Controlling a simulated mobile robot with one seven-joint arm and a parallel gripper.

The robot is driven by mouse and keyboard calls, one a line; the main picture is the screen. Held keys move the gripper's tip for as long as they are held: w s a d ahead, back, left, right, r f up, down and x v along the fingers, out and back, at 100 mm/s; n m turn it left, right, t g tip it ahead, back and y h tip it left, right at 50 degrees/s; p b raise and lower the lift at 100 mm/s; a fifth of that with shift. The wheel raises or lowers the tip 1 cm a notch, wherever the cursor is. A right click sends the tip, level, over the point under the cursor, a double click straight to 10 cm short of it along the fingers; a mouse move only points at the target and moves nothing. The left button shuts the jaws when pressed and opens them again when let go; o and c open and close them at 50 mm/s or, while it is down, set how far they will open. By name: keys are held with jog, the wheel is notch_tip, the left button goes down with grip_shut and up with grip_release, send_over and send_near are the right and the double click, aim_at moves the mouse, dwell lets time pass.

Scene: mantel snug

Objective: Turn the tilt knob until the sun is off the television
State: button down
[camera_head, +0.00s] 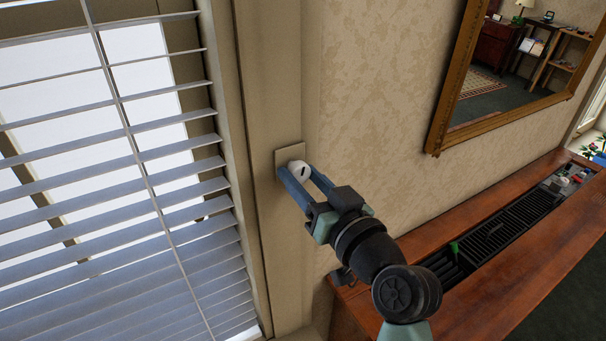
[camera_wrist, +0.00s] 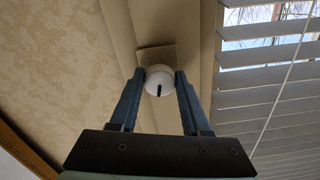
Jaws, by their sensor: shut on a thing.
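The tilt knob (camera_head: 299,170) is a small round white knob with a dark mark, on a beige square plate (camera_head: 286,158) on the window frame. It also shows in the wrist view (camera_wrist: 158,82), its dark mark running roughly up and down there. My gripper (camera_head: 300,178) is shut on the knob, with one blue finger on each side of it. The fingers also show in the wrist view (camera_wrist: 159,84). The blind (camera_head: 120,200) has its slats tilted with bright gaps between them, narrower toward the bottom. The television is not in view.
A wooden mantel shelf (camera_head: 550,215) with a dark slotted insert runs along the wall at the lower right. A gilt-framed mirror (camera_head: 450,95) hangs above it and reflects furniture and a lamp. The wallpapered wall beside the knob is bare.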

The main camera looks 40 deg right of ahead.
jog(key=shift+c, duration=1.9)
grip_release()
jog(key=b+v, duration=0.2)
jog(key=v, duration=1.1)
